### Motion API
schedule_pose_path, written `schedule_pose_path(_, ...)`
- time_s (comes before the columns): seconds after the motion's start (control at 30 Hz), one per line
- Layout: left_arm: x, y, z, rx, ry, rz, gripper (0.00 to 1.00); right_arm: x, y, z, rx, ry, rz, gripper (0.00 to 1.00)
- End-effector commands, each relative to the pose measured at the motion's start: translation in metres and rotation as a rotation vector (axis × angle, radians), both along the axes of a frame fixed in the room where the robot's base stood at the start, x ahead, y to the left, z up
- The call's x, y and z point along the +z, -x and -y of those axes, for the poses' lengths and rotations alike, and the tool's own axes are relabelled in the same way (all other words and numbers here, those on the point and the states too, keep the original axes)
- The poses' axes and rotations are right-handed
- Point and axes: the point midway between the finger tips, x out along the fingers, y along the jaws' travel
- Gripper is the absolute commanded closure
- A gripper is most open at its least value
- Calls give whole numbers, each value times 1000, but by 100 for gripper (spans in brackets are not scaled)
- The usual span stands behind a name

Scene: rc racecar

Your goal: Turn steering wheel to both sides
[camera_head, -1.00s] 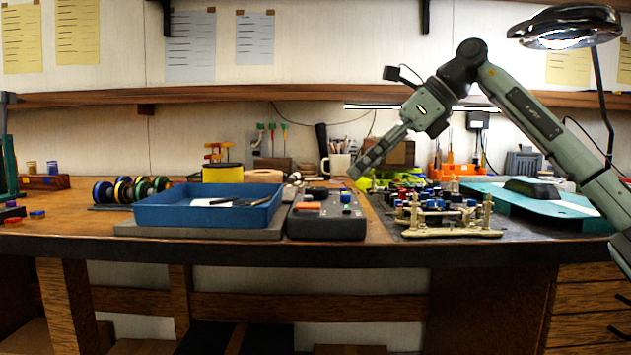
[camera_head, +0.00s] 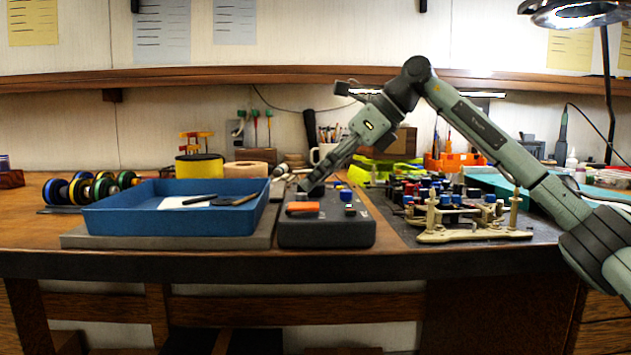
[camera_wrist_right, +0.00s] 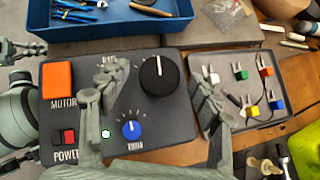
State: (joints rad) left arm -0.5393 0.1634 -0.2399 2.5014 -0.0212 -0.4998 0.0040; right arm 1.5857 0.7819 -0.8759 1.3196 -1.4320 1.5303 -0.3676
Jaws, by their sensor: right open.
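The control box (camera_head: 326,233) sits at the table's front edge. Its large black round knob with a white line, the likely steering wheel (camera_wrist_right: 158,75), shows in the right wrist view. My right gripper (camera_head: 306,188) is over the box's back part, open, fingers pointing down. In the wrist view its fingers (camera_wrist_right: 160,84) stand on either side of the black knob, with gaps visible; I cannot tell their height. The box also bears a blue knob (camera_wrist_right: 131,130), an orange motor button (camera_wrist_right: 57,79) and a red power switch (camera_wrist_right: 64,137).
A blue tray (camera_head: 170,223) with tools stands left of the box. A cream chassis frame (camera_head: 470,235) and small coloured parts lie right of it. A small dark tray of coloured parts (camera_wrist_right: 240,118) lies behind the box. A wooden shelf (camera_head: 300,76) runs along the wall.

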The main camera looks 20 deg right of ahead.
Motion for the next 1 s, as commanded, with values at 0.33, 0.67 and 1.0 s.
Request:
schedule_pose_path(0.33,6,0,3,-5,13,27,100,-8,-5,-7,0,1,1,36)
schedule_pose_path(0.67,6,0,3,-5,12,26,100,-8,-5,-7,0,1,1,68)
schedule_pose_path(1.0,6,0,3,-5,11,27,100,-8,-4,-7,-12,1,2,86)
